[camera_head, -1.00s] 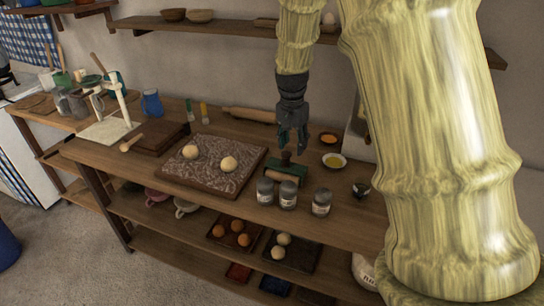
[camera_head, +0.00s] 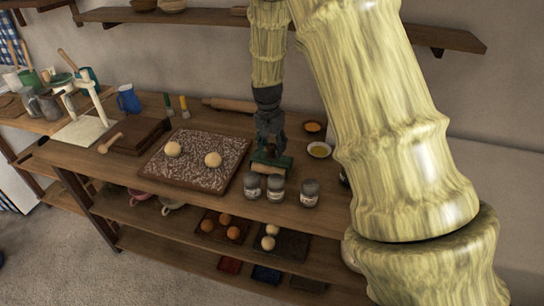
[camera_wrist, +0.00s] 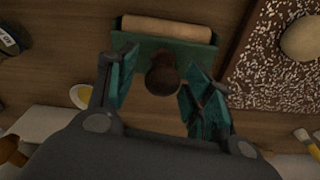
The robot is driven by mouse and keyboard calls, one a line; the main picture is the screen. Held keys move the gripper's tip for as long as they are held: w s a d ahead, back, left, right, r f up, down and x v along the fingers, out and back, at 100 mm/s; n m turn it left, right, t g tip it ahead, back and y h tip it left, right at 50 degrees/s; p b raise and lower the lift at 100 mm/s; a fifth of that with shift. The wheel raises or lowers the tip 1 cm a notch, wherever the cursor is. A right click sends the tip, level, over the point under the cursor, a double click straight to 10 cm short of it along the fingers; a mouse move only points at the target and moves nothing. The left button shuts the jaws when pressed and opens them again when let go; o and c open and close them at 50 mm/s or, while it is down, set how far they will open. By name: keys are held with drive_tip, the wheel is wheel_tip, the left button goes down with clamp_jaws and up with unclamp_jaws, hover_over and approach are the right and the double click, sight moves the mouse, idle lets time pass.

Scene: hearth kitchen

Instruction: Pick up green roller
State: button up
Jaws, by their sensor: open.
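The green roller (camera_head: 271,165) lies on the wooden counter just behind the jars. It has a green body, a pale wooden cylinder and a dark round knob. In the wrist view its green body (camera_wrist: 190,52) spans the upper middle, with the pale cylinder at the top edge and the knob toward me. My gripper (camera_head: 270,148) is directly above the roller, pointing down. In the wrist view my gripper (camera_wrist: 160,88) is open, with its teal fingers on either side of the knob. I cannot tell whether the fingers touch it.
Several grey-lidded jars (camera_head: 276,187) stand close in front of the roller. A speckled board (camera_head: 196,178) with two dough balls lies to the left. A small bowl of yellow liquid (camera_head: 319,150) and an orange bowl (camera_head: 313,127) are to the right. A rolling pin (camera_head: 228,105) lies behind.

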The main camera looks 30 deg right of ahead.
sight(271, 157)
drive_tip(key=shift+w+d+f, duration=0.1)
drive_tip(key=shift+w+f, duration=0.1)
drive_tip(key=shift+f, duration=0.55)
drive_tip(key=shift+w+f, duration=0.15)
drive_tip(key=shift+f, duration=0.6)
drive_tip(key=shift+s, duration=0.1)
drive_tip(key=shift+r, duration=0.1)
drive_tip(key=shift+c, duration=0.2)
drive_tip(key=c, duration=1)
drive_tip(key=shift+c, duration=0.2)
